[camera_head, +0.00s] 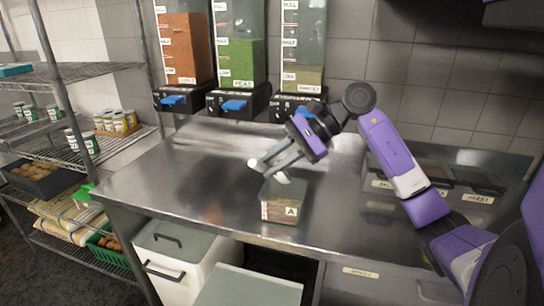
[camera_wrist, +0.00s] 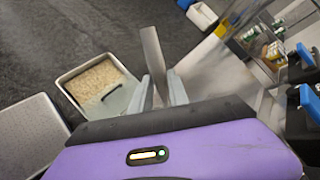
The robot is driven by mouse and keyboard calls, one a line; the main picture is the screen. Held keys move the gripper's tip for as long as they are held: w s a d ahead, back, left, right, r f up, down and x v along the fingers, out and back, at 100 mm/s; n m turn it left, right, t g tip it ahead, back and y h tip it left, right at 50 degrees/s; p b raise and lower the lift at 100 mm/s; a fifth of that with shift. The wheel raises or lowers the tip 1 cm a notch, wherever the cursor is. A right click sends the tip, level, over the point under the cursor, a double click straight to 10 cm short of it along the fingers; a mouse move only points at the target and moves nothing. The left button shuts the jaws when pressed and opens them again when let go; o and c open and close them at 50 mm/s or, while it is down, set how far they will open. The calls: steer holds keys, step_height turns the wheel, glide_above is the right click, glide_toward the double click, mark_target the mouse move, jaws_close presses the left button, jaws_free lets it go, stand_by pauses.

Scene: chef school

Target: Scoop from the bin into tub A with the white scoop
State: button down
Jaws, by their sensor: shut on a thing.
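My gripper (camera_head: 268,168) is shut on the white scoop, above the steel counter and close over tub A. In the wrist view, the scoop's pale grey handle (camera_wrist: 152,55) stands between my fingers (camera_wrist: 157,90). A white end of the scoop (camera_head: 254,163) shows at my fingertips in the head view; the bowl and its load cannot be made out. Tub A (camera_head: 270,212) is a small clear tub with an "A" label, near the counter's front edge; its lower part looks brownish. The white bin (camera_head: 172,278) stands below the counter's front; the wrist view shows pale grain in the bin (camera_wrist: 62,82), its lid partly covering it.
Three dispensers (camera_head: 237,50) with blue levers hang at the back wall. A second pale-lidded bin (camera_head: 248,287) stands right of the first. Wire shelves (camera_head: 75,150) with jars and baskets are at left. The counter (camera_head: 170,180) left of tub A is clear.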

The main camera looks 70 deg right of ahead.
steer(key=shift+a+f+n+g+p, duration=0.25)
steer(key=shift+n+g+p, duration=0.45)
steer(key=shift+p, duration=1.1)
steer(key=shift+a+f+g+p, duration=0.15)
steer(key=shift+a+g+p, duration=0.05)
steer(key=shift+g+p, duration=0.5)
steer(key=shift+a+f+n+g+h+p, duration=0.15)
steer(key=shift+f+n+g+h+p, duration=0.35)
steer(key=shift+p, duration=0.6)
steer(key=shift+w+a+r+n+g+h, duration=0.15)
steer(key=shift+r+g+h, duration=0.25)
steer(key=shift+g, duration=0.45)
steer(key=shift+s+a+r+n+g+h, duration=0.15)
steer(key=shift+r+g+h, duration=0.25)
steer(key=shift+g, duration=0.5)
steer(key=shift+w+a+r+n+g+h, duration=0.1)
steer(key=shift+a+r+g+h, duration=0.3)
steer(key=shift+g, duration=0.45)
steer(key=shift+d, duration=0.1)
